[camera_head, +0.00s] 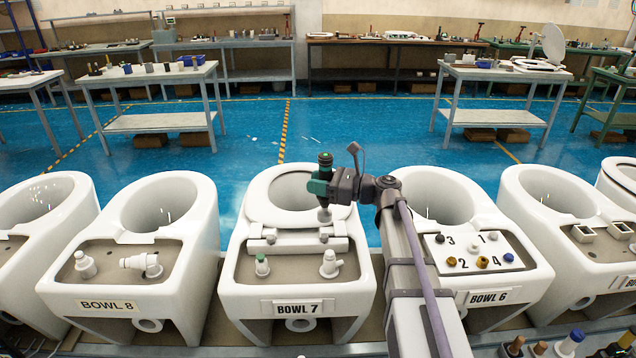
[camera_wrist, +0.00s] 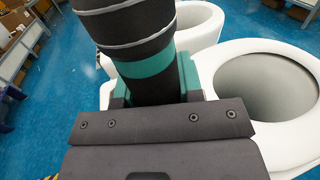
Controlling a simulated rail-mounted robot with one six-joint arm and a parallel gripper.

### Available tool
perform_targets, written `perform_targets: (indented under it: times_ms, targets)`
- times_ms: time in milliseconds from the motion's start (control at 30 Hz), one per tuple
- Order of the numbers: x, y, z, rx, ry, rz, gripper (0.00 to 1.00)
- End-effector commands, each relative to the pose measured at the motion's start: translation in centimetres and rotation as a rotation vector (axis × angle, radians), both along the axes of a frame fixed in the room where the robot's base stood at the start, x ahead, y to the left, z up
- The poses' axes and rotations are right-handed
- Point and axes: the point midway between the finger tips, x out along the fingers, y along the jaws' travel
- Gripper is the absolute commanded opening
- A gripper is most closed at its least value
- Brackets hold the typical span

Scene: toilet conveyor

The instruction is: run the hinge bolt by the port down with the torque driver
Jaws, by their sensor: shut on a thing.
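My gripper (camera_head: 334,187) is shut on the torque driver (camera_head: 323,167), a green and black tool held upright over the right rear of BOWL 7 (camera_head: 235,285). The driver's grey lower end is above the right hinge block (camera_head: 325,235) of the white seat (camera_head: 264,206); whether it touches a bolt there is too small to tell. The left hinge block (camera_head: 271,237) is uncovered. Behind the hinges stand a white fitting (camera_head: 330,264) and a green-capped fitting (camera_head: 262,266). In the wrist view the driver (camera_wrist: 150,75) rises from my gripper (camera_wrist: 165,112); its lower end is hidden.
BOWL 8 (camera_head: 185,295) stands to the left with white fittings. BOWL 6 (camera_head: 525,285) is to the right with a numbered plate (camera_head: 482,268); my arm crosses near it. Bottles and tools line the lower right edge. Blue floor and workbenches (camera_head: 150,75) lie beyond.

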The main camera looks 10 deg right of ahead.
Motion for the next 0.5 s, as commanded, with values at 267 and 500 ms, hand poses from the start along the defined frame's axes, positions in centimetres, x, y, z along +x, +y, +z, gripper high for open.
perform_targets:
  times_ms: [267, 500]
  targets:
    - [0.0, 0.0, -3.1, 0.001, 0.0, 0.0, 0.0]
    - [0.0, 0.0, -5.4, 0.001, 0.0, 0.0, 0.0]
